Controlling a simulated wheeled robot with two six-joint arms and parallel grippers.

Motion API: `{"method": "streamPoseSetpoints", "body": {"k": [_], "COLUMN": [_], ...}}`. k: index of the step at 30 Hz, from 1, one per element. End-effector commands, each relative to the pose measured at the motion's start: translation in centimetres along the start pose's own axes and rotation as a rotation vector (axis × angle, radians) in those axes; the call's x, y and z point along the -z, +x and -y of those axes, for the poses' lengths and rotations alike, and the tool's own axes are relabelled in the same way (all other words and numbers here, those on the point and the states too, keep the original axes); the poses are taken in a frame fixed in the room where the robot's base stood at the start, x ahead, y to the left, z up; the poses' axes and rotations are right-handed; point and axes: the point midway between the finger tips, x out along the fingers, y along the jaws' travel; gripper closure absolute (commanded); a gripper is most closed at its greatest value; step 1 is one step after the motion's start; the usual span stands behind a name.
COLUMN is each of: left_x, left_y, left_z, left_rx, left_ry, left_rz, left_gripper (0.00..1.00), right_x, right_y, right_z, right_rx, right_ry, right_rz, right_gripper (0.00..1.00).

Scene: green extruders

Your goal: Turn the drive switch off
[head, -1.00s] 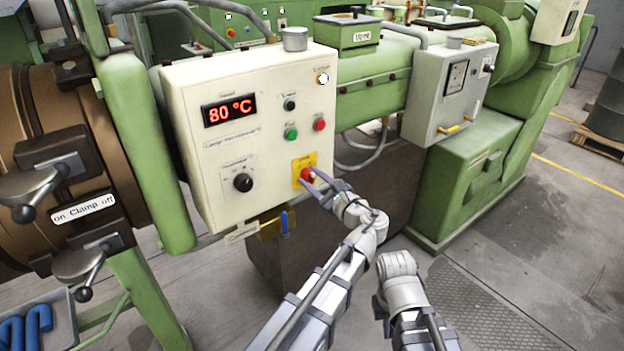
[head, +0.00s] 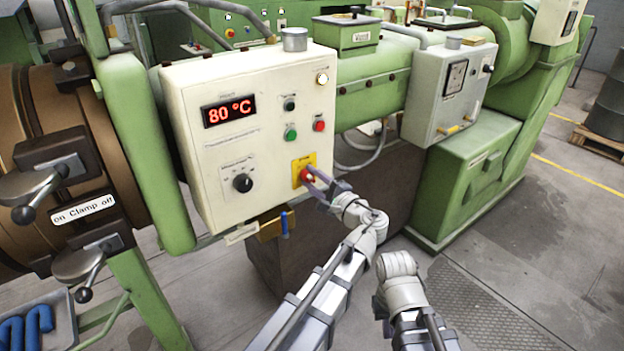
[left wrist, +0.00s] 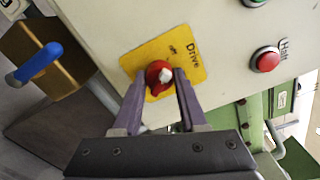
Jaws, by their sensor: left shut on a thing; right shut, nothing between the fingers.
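The drive switch (head: 307,176) is a red knob on a yellow plate on the front of the cream control box (head: 215,150). In the left wrist view the red knob (left wrist: 158,76) has a pale mark at its lower edge, and "Drive" is written on the plate (left wrist: 195,72). My left gripper (head: 315,184) is at the knob, its two purple fingers (left wrist: 162,88) shut on the knob's sides. The fingers partly hide the knob in the head view. My right arm shows at the bottom centre of the head view, but its fingers are not visible.
The red Halt button (left wrist: 265,60) is beside the plate. A green button (head: 290,133), a black dial (head: 242,182) and an 80 °C display (head: 228,111) are on the same box. A brass block with blue lever (head: 284,222) is below. Open floor lies right.

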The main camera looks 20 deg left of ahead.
Motion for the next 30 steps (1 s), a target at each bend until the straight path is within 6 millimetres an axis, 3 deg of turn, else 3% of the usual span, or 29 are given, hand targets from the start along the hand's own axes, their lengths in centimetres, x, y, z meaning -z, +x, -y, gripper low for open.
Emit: {"method": "streamPoseSetpoints", "body": {"k": [17, 18, 25, 30], "left_x": [-0.03, -0.04, -0.03, -0.01], "left_y": [-0.05, -0.05, -0.03, -0.01], "left_z": [-0.11, -0.12, -0.07, -0.04], "left_rx": [-0.004, -0.004, -0.002, -0.001], "left_ry": [-0.033, -0.033, -0.031, -0.03], "left_rz": [0.0, 0.0, 0.0, 0.0], "left_gripper": [1.0, 0.56, 0.3, 0.28], "right_x": [0.0, 0.0, 0.0, 0.0], "right_y": [0.02, 0.02, 0.01, 0.01], "right_z": [0.0, 0.0, 0.0, 0.0], "right_rx": [0.0, 0.0, 0.0, 0.0], "right_ry": [0.0, 0.0, 0.0, 0.0], "right_rz": [0.0, 0.0, 0.0, 0.0], "right_gripper": [1.0, 1.0, 1.0, 1.0]}}
